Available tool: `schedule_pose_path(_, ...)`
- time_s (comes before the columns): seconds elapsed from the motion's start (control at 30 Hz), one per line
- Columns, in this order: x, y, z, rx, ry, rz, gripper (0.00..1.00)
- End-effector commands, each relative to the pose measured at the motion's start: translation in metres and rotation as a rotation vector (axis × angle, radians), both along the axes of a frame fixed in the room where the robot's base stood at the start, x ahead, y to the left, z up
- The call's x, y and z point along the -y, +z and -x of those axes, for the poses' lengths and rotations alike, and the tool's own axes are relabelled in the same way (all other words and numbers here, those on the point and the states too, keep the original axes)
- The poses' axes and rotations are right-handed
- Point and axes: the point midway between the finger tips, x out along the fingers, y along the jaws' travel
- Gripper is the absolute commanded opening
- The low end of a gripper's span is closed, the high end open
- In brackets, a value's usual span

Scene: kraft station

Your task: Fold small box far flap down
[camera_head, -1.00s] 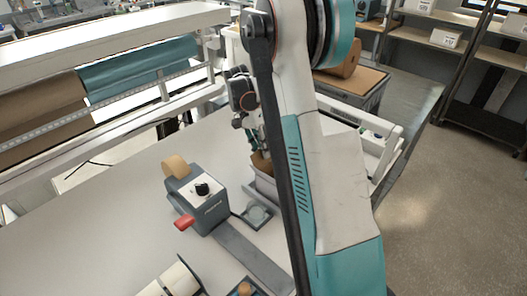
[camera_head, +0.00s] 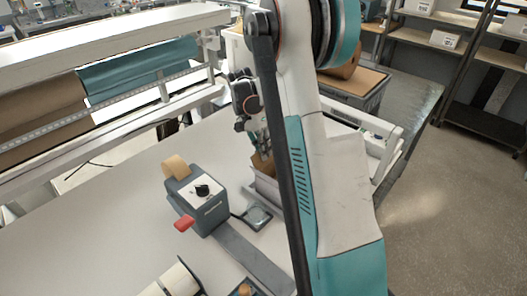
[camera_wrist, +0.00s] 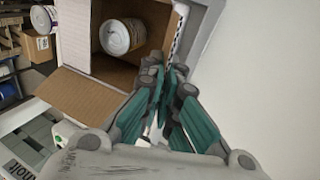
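The small box (camera_wrist: 122,68) is open in the wrist view, with brown card inside and a white can (camera_wrist: 121,37) in it. A brown flap (camera_wrist: 83,97) spreads outward at its lower left. A pale panel (camera_wrist: 204,32) stands at its right side; I cannot tell which flap it is. My gripper (camera_wrist: 168,75) appears shut, its teal fingers nearly together at the box's right lower corner. Contact is unclear. In the head view the box (camera_head: 266,186) is partly behind my arm, a brown flap (camera_head: 262,164) raised, and my gripper (camera_head: 262,150) is just above it.
A grey tape dispenser (camera_head: 205,207) with a red handle stands left of the box on the white table (camera_head: 110,215). A small square tray (camera_head: 258,217) lies in front of the box. A paper-roll rack (camera_head: 140,70) stands behind. The table's left part is clear.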

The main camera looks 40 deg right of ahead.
Motion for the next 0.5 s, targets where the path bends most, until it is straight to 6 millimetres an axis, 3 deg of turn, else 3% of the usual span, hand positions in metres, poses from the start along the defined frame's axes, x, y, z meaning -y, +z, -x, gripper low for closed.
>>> schedule_pose_path(0.5,0.005,0.003,0.022,0.378,-0.004,-0.08,0.0)
